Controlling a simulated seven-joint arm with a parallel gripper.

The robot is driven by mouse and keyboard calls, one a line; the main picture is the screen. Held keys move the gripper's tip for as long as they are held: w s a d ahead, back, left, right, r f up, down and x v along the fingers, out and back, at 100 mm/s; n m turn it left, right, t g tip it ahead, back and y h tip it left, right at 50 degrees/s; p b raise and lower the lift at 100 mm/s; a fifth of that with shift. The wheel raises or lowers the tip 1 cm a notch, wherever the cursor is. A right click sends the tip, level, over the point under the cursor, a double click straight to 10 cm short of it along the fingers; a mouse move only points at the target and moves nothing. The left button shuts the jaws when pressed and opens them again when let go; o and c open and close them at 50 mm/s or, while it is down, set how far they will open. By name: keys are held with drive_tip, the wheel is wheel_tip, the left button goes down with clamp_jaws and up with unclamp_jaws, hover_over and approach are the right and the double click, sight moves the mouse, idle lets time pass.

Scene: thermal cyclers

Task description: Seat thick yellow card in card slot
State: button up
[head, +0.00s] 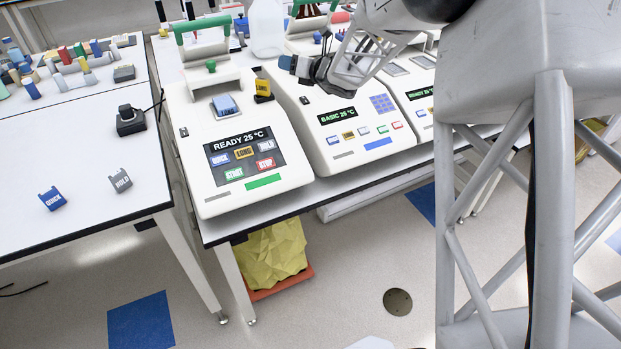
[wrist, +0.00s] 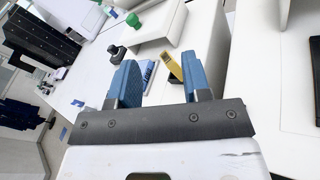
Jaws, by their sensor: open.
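The yellow card (head: 263,87), marked LONG, stands upright at the upper right edge of the left cycler (head: 194,163). Its lower part is dark, and I cannot tell whether that is a holder or a slot. My gripper (head: 286,63) is just right of and above the card, with its blue fingers pointing left. In the wrist view the fingers (wrist: 160,80) are apart with nothing held between them. The yellow card (wrist: 172,66) shows beyond them, tilted in the picture, nearer the right finger. A narrow slit (head: 217,199) is on the left cycler's front; I cannot tell if it is the card slot.
Another cycler (head: 345,125) stands close on the right. A blue QUICK card (head: 52,199) and a grey HOLD card (head: 121,181) lie on the left table, which has free room.

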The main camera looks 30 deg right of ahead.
drive_tip(key=s+a+r+m+g+h, duration=0.25)
drive_tip(key=s+r+m+h, duration=0.2)
drive_tip(key=s+m, duration=0.5)
drive_tip(key=s+a+r+m+g+h, duration=0.1)
drive_tip(key=s+a+r+m+h, duration=0.35)
drive_tip(key=m, duration=0.75)
drive_tip(key=s+a+f+m+g, duration=0.2)
drive_tip(key=s+m, duration=0.3)
drive_tip(key=s, duration=0.5)
drive_tip(key=s+a+f+m+g+y, duration=0.1)
drive_tip(key=s+a+f+m+g, duration=0.2)
drive_tip(key=s, duration=0.8)
drive_tip(key=s+a+f+m+g+y, duration=0.1)
drive_tip(key=s+a+f+m+g, duration=0.1)
drive_tip(key=s+a+m+g, duration=0.2)
drive_tip(key=s+m, duration=0.3)
drive_tip(key=s, duration=0.4)
drive_tip(key=shift+a+f, duration=0.25)
drive_tip(key=shift+f, duration=0.1)
drive_tip(key=shift+o, duration=0.5)
